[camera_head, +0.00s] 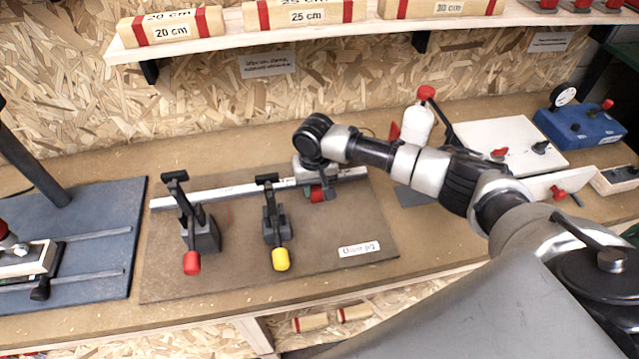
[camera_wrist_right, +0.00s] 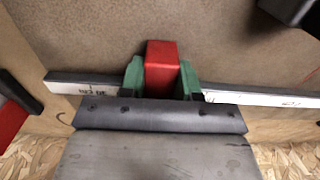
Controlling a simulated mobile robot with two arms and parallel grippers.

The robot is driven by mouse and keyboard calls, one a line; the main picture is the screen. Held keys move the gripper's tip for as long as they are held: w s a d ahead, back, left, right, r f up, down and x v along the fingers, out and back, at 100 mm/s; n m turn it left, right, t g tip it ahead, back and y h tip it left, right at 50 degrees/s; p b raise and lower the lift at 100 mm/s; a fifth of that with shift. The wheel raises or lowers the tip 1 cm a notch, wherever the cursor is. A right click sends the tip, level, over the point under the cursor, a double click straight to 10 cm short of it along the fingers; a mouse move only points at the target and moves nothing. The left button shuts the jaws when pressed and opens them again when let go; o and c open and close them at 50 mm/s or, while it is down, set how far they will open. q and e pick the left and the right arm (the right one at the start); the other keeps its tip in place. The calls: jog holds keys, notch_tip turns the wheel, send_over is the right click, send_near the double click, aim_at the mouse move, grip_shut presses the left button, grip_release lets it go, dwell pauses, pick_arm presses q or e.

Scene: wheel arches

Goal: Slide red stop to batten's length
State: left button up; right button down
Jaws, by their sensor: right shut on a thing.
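The red stop (camera_wrist_right: 161,68) sits on the white scale rail (camera_wrist_right: 85,84). In the right wrist view my right gripper (camera_wrist_right: 161,78) has its green-padded fingers on both sides of the stop and is shut on it. In the head view my right gripper (camera_head: 317,190) reaches down to the rail's right part, and only a little red of the stop (camera_head: 317,194) shows beside it. The rail (camera_head: 240,189) runs along the back of a brown board. The labelled battens (camera_head: 300,14) lie on the shelf above. My left gripper is not in view.
Two toggle clamps stand on the brown board (camera_head: 330,271), one with a red tip (camera_head: 192,262) and one with a yellow tip (camera_head: 281,259). A white bottle (camera_head: 417,125), a white board and a blue device (camera_head: 580,125) are at the right. A blue plate (camera_head: 100,225) lies at the left.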

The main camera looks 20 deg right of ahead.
jog(key=c, duration=0.8)
grip_release()
jog(key=shift+r, duration=0.1)
notch_tip(320, 180, up, 11)
jog(key=b, duration=0.1)
jog(key=shift+f, duration=0.2)
jog(key=shift+f, duration=0.1)
